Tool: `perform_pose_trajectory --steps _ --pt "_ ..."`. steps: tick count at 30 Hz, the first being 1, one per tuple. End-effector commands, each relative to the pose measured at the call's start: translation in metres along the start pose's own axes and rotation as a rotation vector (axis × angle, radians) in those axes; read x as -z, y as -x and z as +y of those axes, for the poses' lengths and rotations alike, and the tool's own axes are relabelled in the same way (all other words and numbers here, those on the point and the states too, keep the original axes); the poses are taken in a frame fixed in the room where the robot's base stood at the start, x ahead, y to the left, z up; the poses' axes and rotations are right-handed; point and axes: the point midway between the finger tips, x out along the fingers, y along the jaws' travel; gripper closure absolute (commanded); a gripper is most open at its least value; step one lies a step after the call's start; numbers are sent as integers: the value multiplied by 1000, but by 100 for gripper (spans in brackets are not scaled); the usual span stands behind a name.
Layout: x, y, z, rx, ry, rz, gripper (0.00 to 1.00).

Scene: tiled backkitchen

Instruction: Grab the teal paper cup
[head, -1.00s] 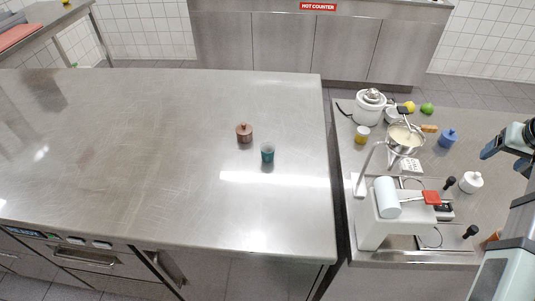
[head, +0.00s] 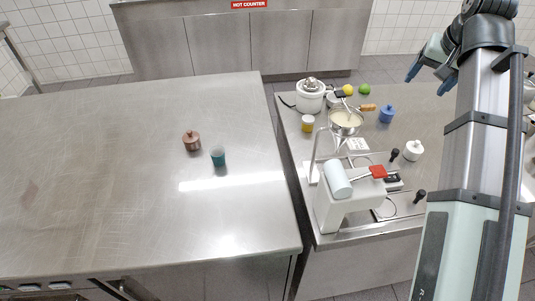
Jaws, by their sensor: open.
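The teal paper cup (head: 218,158) stands upright on the steel counter (head: 110,170), near its right side. A brown lidded pot (head: 192,141) stands just to its left and a little farther back. My gripper (head: 428,78) is at the upper right, raised over the far side of the right-hand counter. Its fingers are apart and I see nothing between them. It is far from the cup.
A narrow gap separates the counters. The right-hand counter carries a white mixer (head: 340,195), a rice cooker (head: 310,95), a metal bowl (head: 345,121), a blue jar (head: 387,114) and a white pot (head: 414,150). The steel counter left of the cup is mostly clear.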

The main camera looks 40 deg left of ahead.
Motion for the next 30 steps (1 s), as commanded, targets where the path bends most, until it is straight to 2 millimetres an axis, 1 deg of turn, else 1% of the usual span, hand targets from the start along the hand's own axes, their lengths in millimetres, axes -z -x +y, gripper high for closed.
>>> perform_pose_trajectory --steps 1,5,7,12,14,15,21,23,27,30 --pt "-2 -1 -14 12 -37 -6 26" --pt "-11 -4 -54 45 -169 -29 26" --pt "-18 -6 -79 63 -258 -46 26" --pt "-40 -7 -141 99 -482 -104 26" --pt "-49 -7 -162 107 -561 -128 26" --pt "-56 -7 -176 112 -614 -145 26" --pt "-93 -4 -244 113 -875 -237 26" --pt "-106 -2 -263 107 -952 -266 26" --pt "-137 3 -307 81 -1132 -335 26" --pt "-159 8 -333 54 -1248 -379 26"
